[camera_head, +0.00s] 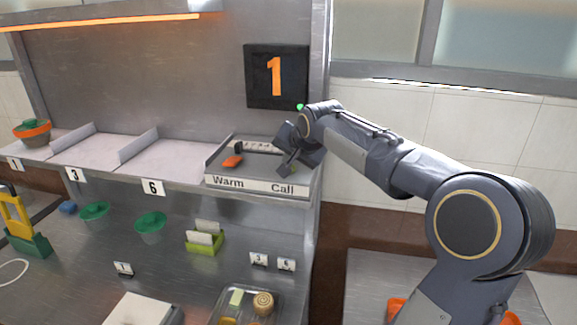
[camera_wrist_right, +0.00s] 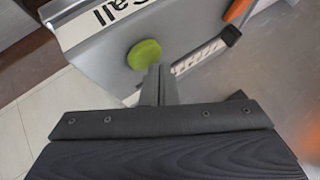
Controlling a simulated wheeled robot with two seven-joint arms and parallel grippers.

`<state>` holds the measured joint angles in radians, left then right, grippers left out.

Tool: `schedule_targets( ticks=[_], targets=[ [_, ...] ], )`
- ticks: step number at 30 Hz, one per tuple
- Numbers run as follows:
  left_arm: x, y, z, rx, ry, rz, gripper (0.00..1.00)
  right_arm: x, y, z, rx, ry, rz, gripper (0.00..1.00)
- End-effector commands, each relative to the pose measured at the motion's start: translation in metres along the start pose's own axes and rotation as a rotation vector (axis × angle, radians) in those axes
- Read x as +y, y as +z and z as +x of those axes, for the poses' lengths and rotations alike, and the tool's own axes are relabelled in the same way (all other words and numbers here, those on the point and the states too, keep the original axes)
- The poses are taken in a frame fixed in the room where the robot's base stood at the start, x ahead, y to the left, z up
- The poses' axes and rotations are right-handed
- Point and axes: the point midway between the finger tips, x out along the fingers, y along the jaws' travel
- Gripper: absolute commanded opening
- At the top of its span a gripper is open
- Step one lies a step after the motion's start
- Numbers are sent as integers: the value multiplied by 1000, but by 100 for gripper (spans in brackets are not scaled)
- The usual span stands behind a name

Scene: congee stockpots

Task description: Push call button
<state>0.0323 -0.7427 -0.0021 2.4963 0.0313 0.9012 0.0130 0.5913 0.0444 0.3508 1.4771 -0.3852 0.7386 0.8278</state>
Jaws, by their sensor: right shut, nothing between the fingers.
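The call button is a round green button (camera_wrist_right: 144,54) on the grey control panel, beside the word "Call" in the right wrist view. In the head view the control panel (camera_head: 213,165) stands at the right end of the shelf, its front marked "Warm" and "Call", and a bit of the green button (camera_head: 294,168) shows by my gripper. My right gripper (camera_head: 288,172) is over the panel's Call side, shut and empty. In the right wrist view its fingertips (camera_wrist_right: 158,70) appear close beside the green button; I cannot tell whether they touch it. My left gripper is not in view.
An orange switch (camera_head: 232,161) sits on the Warm side of the panel. A black sign with an orange 1 (camera_head: 276,77) is on the wall behind. Shelf bays (camera_head: 95,150) lie to the left. Below are green bowls (camera_head: 150,222) and a tray with food (camera_head: 246,288).

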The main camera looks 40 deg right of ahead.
Motion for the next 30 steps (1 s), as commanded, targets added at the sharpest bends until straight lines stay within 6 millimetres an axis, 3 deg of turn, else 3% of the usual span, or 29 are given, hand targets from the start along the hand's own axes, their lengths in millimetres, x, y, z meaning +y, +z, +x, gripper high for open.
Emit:
schedule_targets(
  ticks=[17, 30],
  targets=[
    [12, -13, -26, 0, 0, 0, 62, -24, -23, -32, 1, -2, 0, 0],
    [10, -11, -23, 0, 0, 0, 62, -30, -30, -42, 0, 0, 0, 0]
  ],
)
